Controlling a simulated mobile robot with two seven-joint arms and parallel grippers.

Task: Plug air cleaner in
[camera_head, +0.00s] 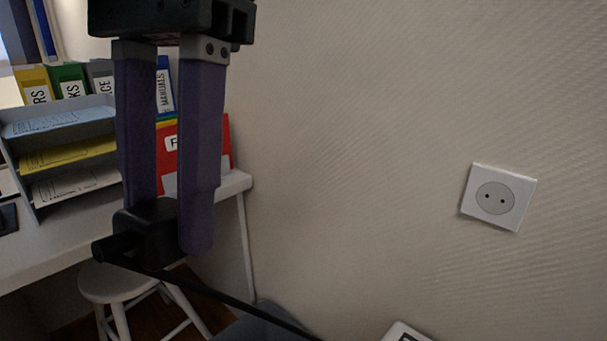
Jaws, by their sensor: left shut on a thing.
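My left gripper (168,215) hangs down from the top left, with two long purple fingers. It is shut on a black plug (150,228), which sits between the fingertips. A black cord (225,297) runs from the plug down to the right and out of the picture. The white wall socket (496,197) with two holes is on the wall at the right, well apart from the plug. The air cleaner cannot be made out for sure; a white edge of some object (404,332) shows at the bottom. My right gripper is not in view.
A white desk (60,262) on the left bears a paper tray (110,108) and several binders (222,150). A white stool (115,283) stands under it. The wall (370,110) between the gripper and the socket is bare.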

